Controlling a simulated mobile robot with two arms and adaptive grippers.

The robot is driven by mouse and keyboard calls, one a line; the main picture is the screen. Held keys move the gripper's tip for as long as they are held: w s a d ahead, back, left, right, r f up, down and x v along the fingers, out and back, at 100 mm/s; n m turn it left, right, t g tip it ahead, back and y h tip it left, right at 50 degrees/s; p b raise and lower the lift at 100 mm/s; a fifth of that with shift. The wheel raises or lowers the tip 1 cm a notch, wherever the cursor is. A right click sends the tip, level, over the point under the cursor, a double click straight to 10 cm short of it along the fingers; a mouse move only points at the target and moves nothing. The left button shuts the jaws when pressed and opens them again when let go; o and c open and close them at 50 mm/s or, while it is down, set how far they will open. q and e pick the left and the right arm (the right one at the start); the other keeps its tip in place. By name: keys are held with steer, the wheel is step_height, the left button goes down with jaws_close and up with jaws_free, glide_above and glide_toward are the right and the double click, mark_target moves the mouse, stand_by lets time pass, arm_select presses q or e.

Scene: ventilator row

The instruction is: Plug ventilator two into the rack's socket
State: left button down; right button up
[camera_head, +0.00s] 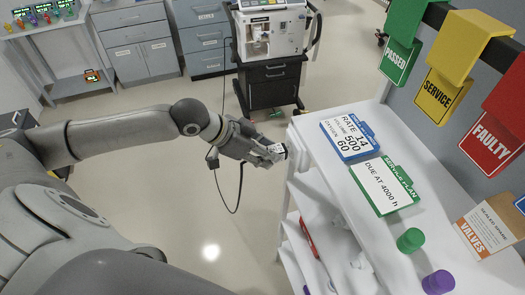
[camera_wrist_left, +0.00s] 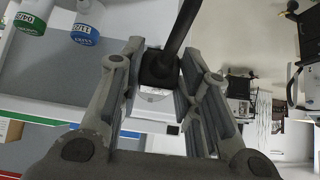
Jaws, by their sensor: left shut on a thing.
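My left gripper (camera_head: 268,153) reaches in from the left, over the floor, close to the left edge of the white rack (camera_head: 296,140). It is shut on a black plug (camera_wrist_left: 158,70), whose thick black cord runs upward in the left wrist view. In the head view a black cable (camera_head: 240,190) hangs in a loop below the gripper. My right gripper is not in view.
On the rack top lie a blue-edged card (camera_head: 349,135), a green-edged card (camera_head: 386,186), a green cap (camera_head: 410,240) and a purple cap (camera_head: 438,282). Coloured tags hang at the right. A red pen (camera_head: 309,238) lies on a lower shelf. Floor left of the rack is clear.

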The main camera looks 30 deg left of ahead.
arm_select(q)
steer(key=shift+w+d, duration=0.4)
stand_by(0.8)
steer(key=c, duration=1)
jaws_free()
steer(key=shift+o, duration=0.2)
steer(key=v, duration=1.2)
